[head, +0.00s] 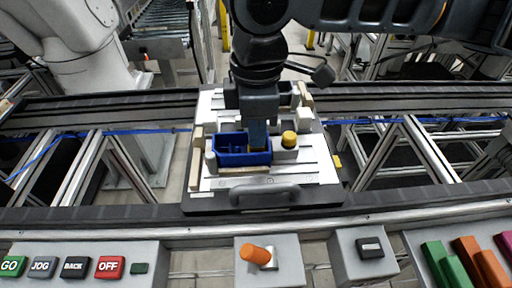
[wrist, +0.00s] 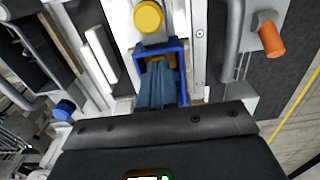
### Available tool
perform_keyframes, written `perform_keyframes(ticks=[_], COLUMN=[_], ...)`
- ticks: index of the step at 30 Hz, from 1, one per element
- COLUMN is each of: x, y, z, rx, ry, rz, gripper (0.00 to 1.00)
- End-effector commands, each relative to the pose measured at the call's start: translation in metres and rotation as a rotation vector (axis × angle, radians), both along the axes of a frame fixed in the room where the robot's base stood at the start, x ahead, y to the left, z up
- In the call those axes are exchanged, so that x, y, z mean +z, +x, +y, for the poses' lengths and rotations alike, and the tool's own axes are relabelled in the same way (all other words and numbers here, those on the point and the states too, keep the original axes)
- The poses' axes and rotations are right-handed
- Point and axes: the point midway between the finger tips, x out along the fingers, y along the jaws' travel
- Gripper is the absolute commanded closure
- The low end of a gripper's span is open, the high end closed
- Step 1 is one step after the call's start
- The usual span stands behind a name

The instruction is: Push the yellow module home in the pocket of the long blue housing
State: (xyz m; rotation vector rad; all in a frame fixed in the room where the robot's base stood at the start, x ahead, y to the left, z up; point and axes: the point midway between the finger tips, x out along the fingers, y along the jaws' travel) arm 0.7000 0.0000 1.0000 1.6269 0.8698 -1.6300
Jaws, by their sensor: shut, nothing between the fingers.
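The long blue housing (head: 232,158) lies on the pallet fixture, clamped between pale blocks, with its open top up. In the wrist view its blue rim (wrist: 182,62) frames my fingers. My gripper (head: 258,146) points down into the right end of the housing, its fingers closed together with nothing between them. In the wrist view the gripper (wrist: 161,75) reaches into the housing. A bit of the yellow module (wrist: 160,59) shows there inside the housing, right by the fingertips. Most of it is hidden behind the fingers, so I cannot tell how deep it sits.
A yellow round knob (head: 289,139) on a grey block stands just right of the housing. The pallet (head: 315,172) has a grey handle (head: 265,194) at its front edge and rests on the conveyor rails. A control panel with an orange knob (head: 254,253) is nearer me.

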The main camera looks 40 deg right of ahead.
Motion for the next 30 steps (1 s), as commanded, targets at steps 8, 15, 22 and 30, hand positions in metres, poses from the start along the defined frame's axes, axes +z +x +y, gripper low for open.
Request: perform_keyframes(ticks=[8, 15, 22, 30], x=[0.012, 0.03, 0.046, 0.066], y=[0.0, 0.0, 0.0, 0.0], z=[0.0, 0.0, 0.0, 0.0], rx=[0.0, 0.0, 0.0, 0.0], ry=[0.001, 0.001, 0.001, 0.001], rz=[-0.001, -0.001, -0.001, -0.001], gripper=[1.0, 1.0, 1.0, 1.0])
